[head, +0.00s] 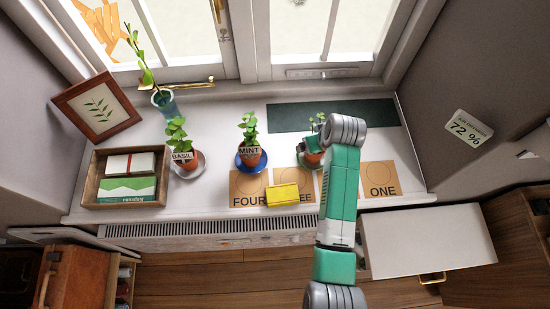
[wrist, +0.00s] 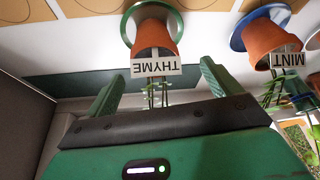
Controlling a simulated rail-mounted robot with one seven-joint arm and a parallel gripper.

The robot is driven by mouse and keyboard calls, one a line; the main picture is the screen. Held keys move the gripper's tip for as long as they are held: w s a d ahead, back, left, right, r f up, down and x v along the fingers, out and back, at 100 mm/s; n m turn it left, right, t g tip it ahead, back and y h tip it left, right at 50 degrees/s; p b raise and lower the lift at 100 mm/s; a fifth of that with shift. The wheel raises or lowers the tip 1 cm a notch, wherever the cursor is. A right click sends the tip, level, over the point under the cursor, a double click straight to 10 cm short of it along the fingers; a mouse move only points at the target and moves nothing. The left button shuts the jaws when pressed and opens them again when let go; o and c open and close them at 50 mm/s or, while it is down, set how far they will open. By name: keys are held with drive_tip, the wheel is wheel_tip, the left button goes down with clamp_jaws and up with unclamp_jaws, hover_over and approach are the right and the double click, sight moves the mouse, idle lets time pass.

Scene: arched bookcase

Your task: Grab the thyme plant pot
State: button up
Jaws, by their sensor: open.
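The thyme plant is in an orange clay pot (head: 314,158) with a white THYME label, on a round green saucer on the white sill, partly hidden by my arm in the head view. In the wrist view, which is upside down, the pot (wrist: 153,36) stands upright near the middle top, with its label (wrist: 156,69) facing me. My gripper (wrist: 161,75) is open and empty. Its two green fingers spread either side of the thyme stems in the picture, and the pot appears ahead of the fingertips. I see no contact with the pot.
The mint pot (head: 249,157) on a blue saucer stands left of the thyme, and the basil pot (head: 184,159) is farther left. A yellow block (head: 283,195) lies on numbered cards in front. A dark green mat (head: 333,114) lies behind by the window.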

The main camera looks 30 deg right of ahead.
drive_tip(key=shift+s+d, duration=0.1)
drive_tip(key=shift+d, duration=0.05)
drive_tip(key=shift+d+f, duration=0.25)
drive_tip(key=shift+b+x, duration=0.4)
drive_tip(key=shift+x, duration=0.6)
drive_tip(key=b+x, duration=0.2)
drive_tip(key=x, duration=0.3)
drive_tip(key=shift+f, duration=0.1)
drive_tip(key=shift+a, duration=0.1)
drive_tip(key=shift+c, duration=0.4)
drive_tip(key=c, duration=1.2)
drive_tip(key=shift+o, duration=0.2)
